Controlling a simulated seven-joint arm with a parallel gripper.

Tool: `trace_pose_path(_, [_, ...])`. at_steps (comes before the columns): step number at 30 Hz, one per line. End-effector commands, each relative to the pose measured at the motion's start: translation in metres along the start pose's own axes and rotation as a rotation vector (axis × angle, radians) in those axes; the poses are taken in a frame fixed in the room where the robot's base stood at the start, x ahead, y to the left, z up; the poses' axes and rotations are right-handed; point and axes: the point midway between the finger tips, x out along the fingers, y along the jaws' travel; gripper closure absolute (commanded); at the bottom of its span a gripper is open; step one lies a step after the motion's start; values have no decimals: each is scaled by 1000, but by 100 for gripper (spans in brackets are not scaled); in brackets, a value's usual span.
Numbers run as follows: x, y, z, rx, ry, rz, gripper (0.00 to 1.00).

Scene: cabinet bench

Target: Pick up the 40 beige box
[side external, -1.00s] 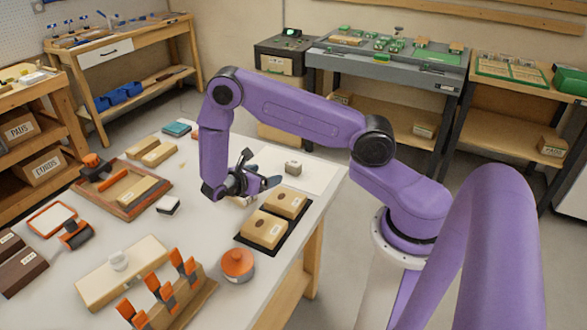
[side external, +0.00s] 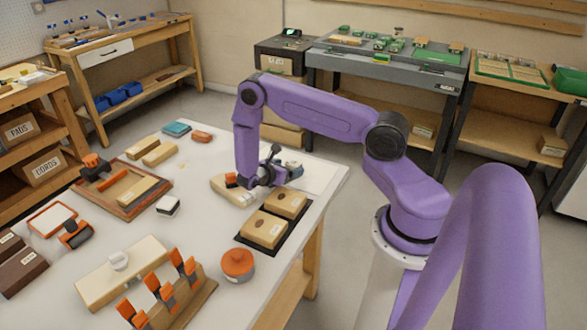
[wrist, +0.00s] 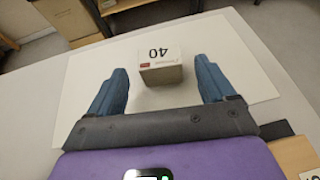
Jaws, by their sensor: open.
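The beige box (wrist: 160,68) stands on a white sheet (wrist: 235,70) in the wrist view, with "40" on its top face, upside down in the picture. My gripper (wrist: 165,82) is open, with one blue finger to the left of the box and one to the right. The box lies between and slightly beyond the fingertips, with gaps on both sides. In the side external view my gripper (side external: 287,168) is low over the white sheet (side external: 322,176) near the bench's far right edge. The box is hidden behind it there.
Two beige boxes sit on a black mat (side external: 243,240) close in front of my gripper. A beige block with orange parts (side external: 232,188) lies just left of it. An orange round container (side external: 237,265) stands nearer. The sheet around the box looks clear.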

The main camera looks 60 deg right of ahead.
Motion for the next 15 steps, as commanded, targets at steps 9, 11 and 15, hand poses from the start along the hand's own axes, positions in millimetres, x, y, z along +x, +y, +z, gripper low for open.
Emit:
trace_pose_path(9, [43, -1, 0, 0, 0, -3, 17])
trace_pose_path(11, [46, -1, 0, 0, 0, -2, 17])
trace_pose_path(15, [47, 0, 0, 0, 0, 0, 17])
